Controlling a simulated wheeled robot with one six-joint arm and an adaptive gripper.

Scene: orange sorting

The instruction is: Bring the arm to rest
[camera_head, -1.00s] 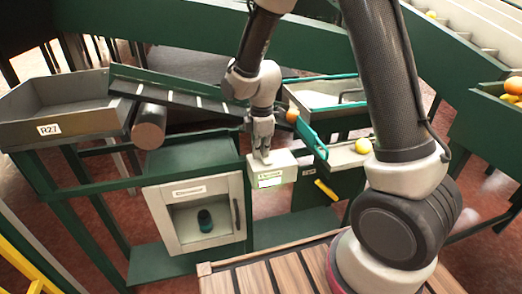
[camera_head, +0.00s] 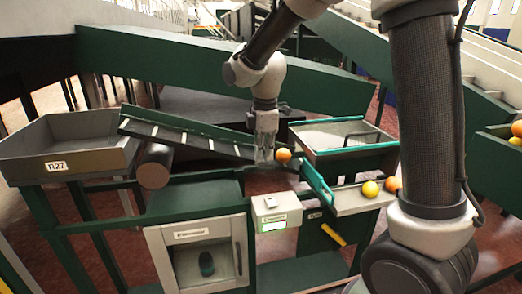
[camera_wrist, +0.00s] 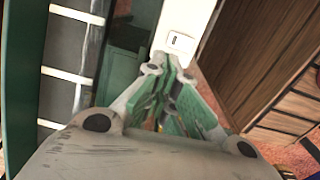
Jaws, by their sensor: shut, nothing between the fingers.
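My gripper (camera_head: 265,155) hangs pointing down from my arm, between the slatted ramp (camera_head: 185,135) and the teal-edged tray (camera_head: 345,150). It is empty, and its fingers are together. In the wrist view its green-padded fingers (camera_wrist: 160,80) converge, with a white box's button panel (camera_wrist: 180,42) beyond them. In the head view the white control box (camera_head: 277,212) stands below the gripper. An orange (camera_head: 283,156) sits just right of the fingertips, apart from them as far as I can tell.
A grey bin marked R27 (camera_head: 80,150) is at the left. A cabinet with a glass door (camera_head: 200,255) stands below, with a dark object inside. A yellow-orange fruit (camera_head: 370,189) and another orange (camera_head: 393,184) lie on the lower right tray (camera_head: 350,205). Green beams run behind.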

